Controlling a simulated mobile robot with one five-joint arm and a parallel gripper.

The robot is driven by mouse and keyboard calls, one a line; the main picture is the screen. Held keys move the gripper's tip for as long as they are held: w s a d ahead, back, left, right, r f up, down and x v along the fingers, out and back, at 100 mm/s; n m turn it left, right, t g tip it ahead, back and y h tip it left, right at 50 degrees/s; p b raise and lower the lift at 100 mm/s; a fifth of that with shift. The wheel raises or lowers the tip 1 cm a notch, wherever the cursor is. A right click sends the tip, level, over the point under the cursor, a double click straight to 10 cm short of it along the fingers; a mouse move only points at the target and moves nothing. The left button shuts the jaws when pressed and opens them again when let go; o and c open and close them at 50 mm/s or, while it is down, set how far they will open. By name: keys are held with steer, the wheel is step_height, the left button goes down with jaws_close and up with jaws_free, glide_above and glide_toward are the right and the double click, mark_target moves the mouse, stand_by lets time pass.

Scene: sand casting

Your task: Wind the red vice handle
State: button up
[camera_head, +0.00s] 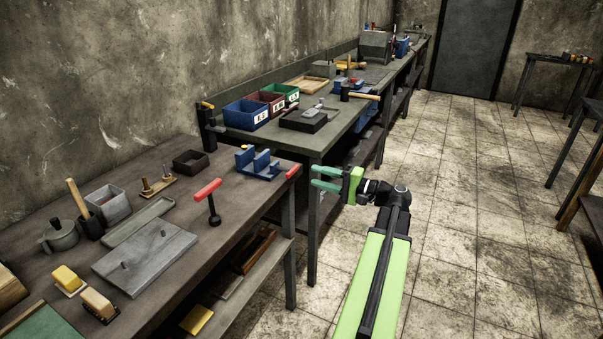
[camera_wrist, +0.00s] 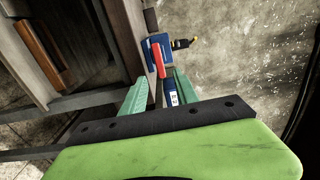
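The blue vice (camera_head: 258,165) stands at the far right corner of the near workbench. Its red handle (camera_head: 293,171) sticks out at the bench edge, facing my gripper. My gripper (camera_head: 319,178) has green fingers, spread apart and empty, a little to the right of the handle and apart from it. In the wrist view the vice (camera_wrist: 155,44) and red handle (camera_wrist: 157,60) appear ahead, with the handle lined up between the open fingertips (camera_wrist: 160,82). The handle's depth from the fingers is hard to judge.
A red-handled black tool (camera_head: 208,195) stands on the near bench (camera_head: 150,290). Blue (camera_head: 246,113), red and green bins sit on the far bench, whose leg (camera_head: 313,220) is close to my gripper. The tiled floor (camera_head: 460,220) to the right is clear.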

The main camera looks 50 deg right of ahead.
steer(key=v, duration=0.8)
steer(key=shift+s, duration=0.3)
